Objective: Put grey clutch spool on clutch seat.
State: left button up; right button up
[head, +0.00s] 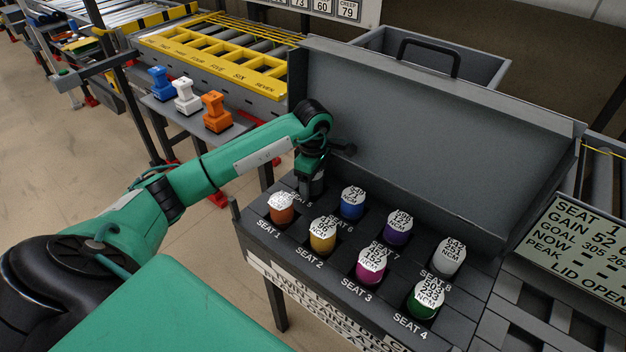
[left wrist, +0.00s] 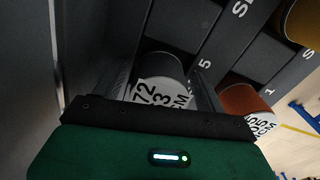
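A dark grey spool (left wrist: 163,66) with a white numbered label stands at seat 5 in the left wrist view. My left gripper (head: 312,186) points down over seat 5 at the back left of the seat case (head: 262,240). Its two fingers lie on either side of the grey spool. Whether they press on it or leave a small gap cannot be told. In the head view the gripper hides this spool. A pale, whitish spool (head: 449,257) stands at seat 8. I cannot tell which place is the clutch seat. My right gripper is not in view.
Orange (head: 282,208), yellow (head: 321,237), magenta (head: 371,265), green (head: 424,300), blue (head: 352,203) and purple (head: 397,228) spools fill the other seats. The raised lid (head: 440,140) stands behind them. A display (head: 592,245) reads "LID OPEN" at the right.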

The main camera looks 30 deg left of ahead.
pick_arm(q)
jog(key=shift+r, duration=0.1)
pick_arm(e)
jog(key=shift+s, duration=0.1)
pick_arm(q)
notch_tip(320, 180, up, 3)
jog(key=shift+f, duration=0.2)
notch_tip(320, 180, up, 5)
jog(key=shift+f+b, duration=0.1)
jog(key=shift+b, duration=0.2)
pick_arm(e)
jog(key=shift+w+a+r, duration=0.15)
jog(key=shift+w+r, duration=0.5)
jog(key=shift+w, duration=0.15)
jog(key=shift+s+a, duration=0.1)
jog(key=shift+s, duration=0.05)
